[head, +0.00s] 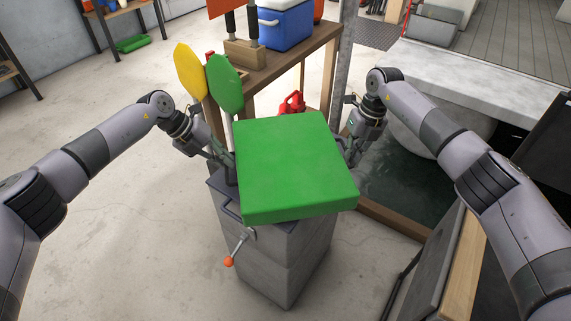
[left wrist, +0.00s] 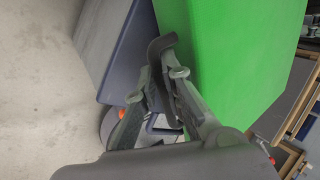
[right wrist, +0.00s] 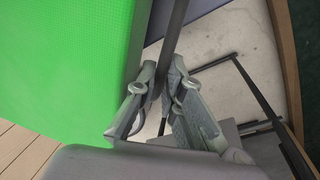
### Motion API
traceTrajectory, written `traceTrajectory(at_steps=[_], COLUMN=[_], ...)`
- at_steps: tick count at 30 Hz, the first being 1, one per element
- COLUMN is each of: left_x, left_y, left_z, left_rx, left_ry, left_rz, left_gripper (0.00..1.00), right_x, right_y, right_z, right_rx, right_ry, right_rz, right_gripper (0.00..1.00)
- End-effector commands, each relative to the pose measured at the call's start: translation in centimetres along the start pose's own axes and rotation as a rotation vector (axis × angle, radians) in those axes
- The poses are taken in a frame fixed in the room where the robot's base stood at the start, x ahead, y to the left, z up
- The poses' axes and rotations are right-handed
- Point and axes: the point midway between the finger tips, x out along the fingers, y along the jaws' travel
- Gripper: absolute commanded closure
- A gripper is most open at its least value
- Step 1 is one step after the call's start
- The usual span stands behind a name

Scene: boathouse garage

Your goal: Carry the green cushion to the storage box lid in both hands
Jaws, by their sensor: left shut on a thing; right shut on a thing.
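The green cushion (head: 293,165) is a thick square slab, level above a grey pedestal (head: 285,258) with a dark top. I cannot tell whether it touches that top. My left gripper (head: 230,160) is shut at the cushion's left side; the left wrist view shows its fingers (left wrist: 170,65) around a dark strap-like piece against the green side. My right gripper (head: 351,150) is shut at the right side; its fingers (right wrist: 160,80) meet beside the green edge in the right wrist view. The hold itself is partly hidden. I cannot tell for sure which thing is the storage box lid.
A crank with an orange knob (head: 229,262) sticks out from the pedestal. Yellow (head: 186,70) and green (head: 226,85) paddles stand behind it, near a wooden bench (head: 315,45) with a blue cooler (head: 284,24). Dark water (head: 405,185) lies right. A grey box (head: 434,24) stands far right.

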Motion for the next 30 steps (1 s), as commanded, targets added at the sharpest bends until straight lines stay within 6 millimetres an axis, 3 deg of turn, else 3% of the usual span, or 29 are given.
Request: traceTrajectory(at_steps=[3,4,12,23,30], left_x=[0.8,0.7,0.6,0.2,-3.1], left_y=[0.4,0.3,0.3,0.1,0.3], left_z=[0.0,0.0,0.0,0.0,0.1], left_rx=[0.001,0.001,0.001,0.002,0.001], left_ry=[0.0,0.0,0.0,0.0,-0.003], left_rz=[-0.003,-0.002,-0.001,-0.004,-0.001], left_gripper=[1.0,0.9,0.72,0.71,0.71], right_x=[0.9,0.8,0.6,0.7,0.6], right_y=[-0.1,-0.1,-0.1,0.1,0.1], right_z=[0.1,0.0,0.0,0.0,0.0], right_rx=[-0.001,-0.001,-0.001,-0.003,-0.002], right_ry=[-0.002,-0.001,0.0,-0.001,-0.001], right_rz=[0.002,0.002,0.001,0.003,0.003], right_gripper=[1.0,0.9,0.72,0.71,0.71])
